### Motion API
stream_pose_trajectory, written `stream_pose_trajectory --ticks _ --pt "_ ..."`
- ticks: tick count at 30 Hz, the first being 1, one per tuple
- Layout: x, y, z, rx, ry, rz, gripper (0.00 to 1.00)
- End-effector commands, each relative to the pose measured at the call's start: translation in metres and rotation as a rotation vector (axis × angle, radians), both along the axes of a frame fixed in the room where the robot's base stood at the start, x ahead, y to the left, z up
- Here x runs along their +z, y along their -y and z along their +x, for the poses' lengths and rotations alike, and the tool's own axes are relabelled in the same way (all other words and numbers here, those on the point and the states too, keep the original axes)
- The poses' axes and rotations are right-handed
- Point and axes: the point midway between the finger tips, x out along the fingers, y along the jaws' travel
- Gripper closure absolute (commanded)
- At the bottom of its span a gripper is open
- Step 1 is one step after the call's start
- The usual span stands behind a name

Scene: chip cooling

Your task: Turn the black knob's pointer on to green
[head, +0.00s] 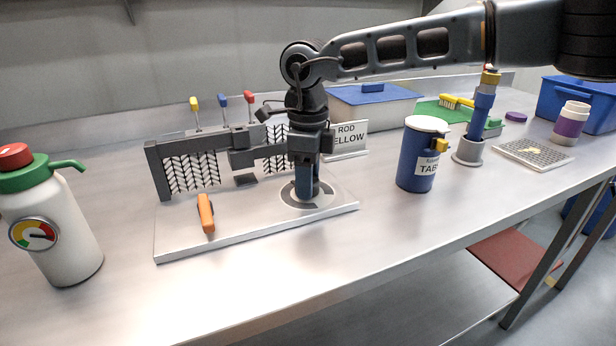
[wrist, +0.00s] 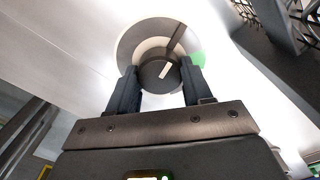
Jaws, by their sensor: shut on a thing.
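The black knob (wrist: 157,72) sits in the middle of a pale round dial (wrist: 128,45) in the wrist view. My gripper (wrist: 158,80) is shut on it, one finger on each side. A white line on the knob's top slants to the upper right. A dark bar (wrist: 178,38) runs out from the knob the same way. A green patch (wrist: 199,59) on the dial shows to the right, partly behind the right finger; the bar points left of it. In the head view my gripper (head: 306,190) reaches straight down onto the dial (head: 325,197) and hides the knob.
The dial is on a metal base plate (head: 255,228) with an orange handle (head: 206,213) and a dark rack (head: 160,170) behind. A white bottle with a gauge (head: 75,235) stands at left. A blue canister (head: 410,180) stands at right. Bare bench lies in front.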

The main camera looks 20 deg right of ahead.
Motion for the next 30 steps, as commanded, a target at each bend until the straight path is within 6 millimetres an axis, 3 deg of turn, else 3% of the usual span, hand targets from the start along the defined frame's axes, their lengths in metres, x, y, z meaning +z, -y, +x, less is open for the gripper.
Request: stream_pose_trajectory --ticks 18,30 --pt "0.0009 -0.0003 0.0000 -0.581 0.002 -0.001 0.81" --pt "0.0008 -0.0008 -0.0002 -0.858 0.003 -0.001 0.81"
